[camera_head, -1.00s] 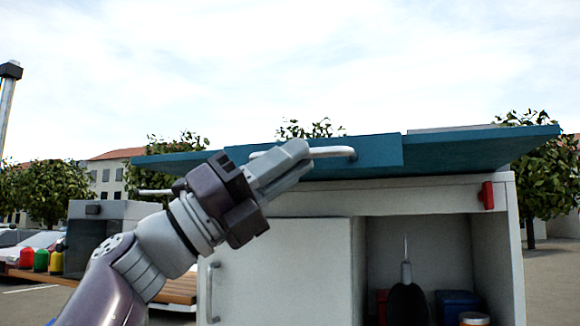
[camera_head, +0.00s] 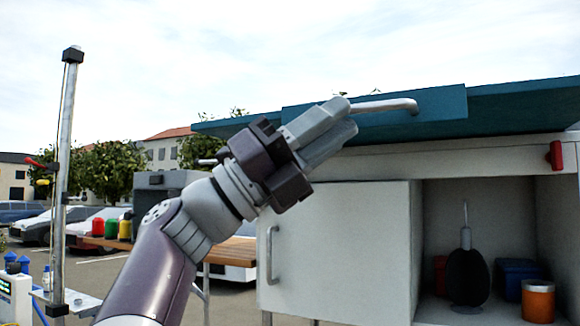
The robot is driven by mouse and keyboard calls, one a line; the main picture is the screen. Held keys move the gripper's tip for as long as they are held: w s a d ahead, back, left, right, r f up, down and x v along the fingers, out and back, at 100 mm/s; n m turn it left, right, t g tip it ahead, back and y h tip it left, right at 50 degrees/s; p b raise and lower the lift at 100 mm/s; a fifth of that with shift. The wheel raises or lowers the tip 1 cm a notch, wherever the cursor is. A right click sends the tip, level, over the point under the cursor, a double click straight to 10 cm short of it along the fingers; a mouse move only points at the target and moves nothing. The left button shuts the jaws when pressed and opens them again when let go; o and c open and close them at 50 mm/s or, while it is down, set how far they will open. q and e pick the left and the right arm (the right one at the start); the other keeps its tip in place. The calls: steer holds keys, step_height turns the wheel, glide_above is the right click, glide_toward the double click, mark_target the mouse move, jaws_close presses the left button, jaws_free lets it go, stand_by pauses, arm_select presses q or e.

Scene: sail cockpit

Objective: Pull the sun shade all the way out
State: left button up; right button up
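The sun shade (camera_head: 440,106) is a flat teal panel at the upper right, sticking out above a white cabinet. A pale bar handle (camera_head: 385,105) is fixed to its front edge. My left gripper (camera_head: 345,117) reaches up from the lower left to the left part of this handle. Its two grey fingers are close together and appear closed around the bar, hiding its left end. My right gripper is not in view.
The white cabinet (camera_head: 335,245) below has a handled door and an open compartment holding an orange canister (camera_head: 538,301) and a dark paddle-shaped object (camera_head: 467,277). A metal pole (camera_head: 63,180) stands at left. A wooden bench (camera_head: 232,251) lies behind my arm.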

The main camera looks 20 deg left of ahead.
arm_select(q)
steer(key=b+v, duration=0.4)
steer(key=v, duration=0.6)
steer(key=shift+a, duration=0.1)
